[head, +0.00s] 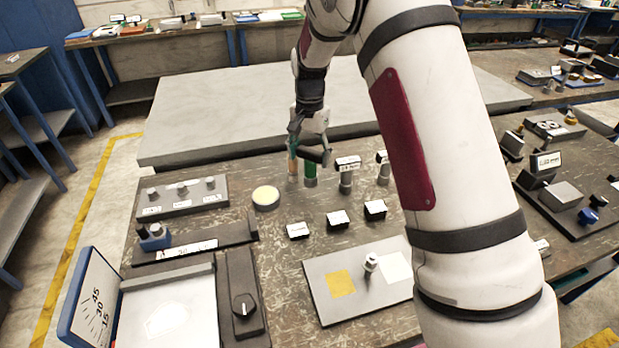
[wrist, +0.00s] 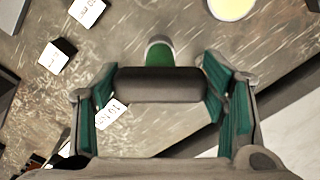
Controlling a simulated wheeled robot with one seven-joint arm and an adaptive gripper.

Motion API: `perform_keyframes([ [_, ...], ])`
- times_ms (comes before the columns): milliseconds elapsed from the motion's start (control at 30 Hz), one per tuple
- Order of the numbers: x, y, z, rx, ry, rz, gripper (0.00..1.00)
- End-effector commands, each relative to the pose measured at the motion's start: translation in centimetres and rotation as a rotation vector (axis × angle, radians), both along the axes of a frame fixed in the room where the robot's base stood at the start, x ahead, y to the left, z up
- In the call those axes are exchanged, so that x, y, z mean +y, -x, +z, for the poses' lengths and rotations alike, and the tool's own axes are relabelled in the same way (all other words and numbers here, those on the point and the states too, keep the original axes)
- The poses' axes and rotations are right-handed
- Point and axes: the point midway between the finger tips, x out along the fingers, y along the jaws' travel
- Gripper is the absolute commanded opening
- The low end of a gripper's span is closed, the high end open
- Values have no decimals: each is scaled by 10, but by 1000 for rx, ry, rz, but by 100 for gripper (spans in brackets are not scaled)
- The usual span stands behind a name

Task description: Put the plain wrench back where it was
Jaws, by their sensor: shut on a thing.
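A T-shaped tool, which appears to be the plain wrench, has a dark crossbar and a green shaft (head: 310,169) with a grey lower end. My gripper (head: 308,154) is shut on this tool above the far part of the worktable. In the wrist view, the dark crossbar (wrist: 160,84) spans between the teal pads of my gripper (wrist: 158,98). The green shaft shows just beyond the bar. The tool looks roughly upright; I cannot tell whether its lower end touches the table.
Labelled grey posts (head: 346,180) stand right of the tool. A round cream-topped disc (head: 265,196) lies to the left. Small labelled blocks (head: 338,219) and a grey board (head: 317,285) lie nearer. A pale slab (head: 210,115) is behind.

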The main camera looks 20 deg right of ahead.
Motion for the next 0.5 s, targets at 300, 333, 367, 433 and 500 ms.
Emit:
perform_keyframes([
  [300,0,0,-27,0,0,1,15],
  [333,0,1,-31,1,0,1,15],
  [367,0,1,-34,1,0,1,15],
  [433,0,1,-45,2,1,1,15],
  [500,0,1,-53,1,0,1,15],
])
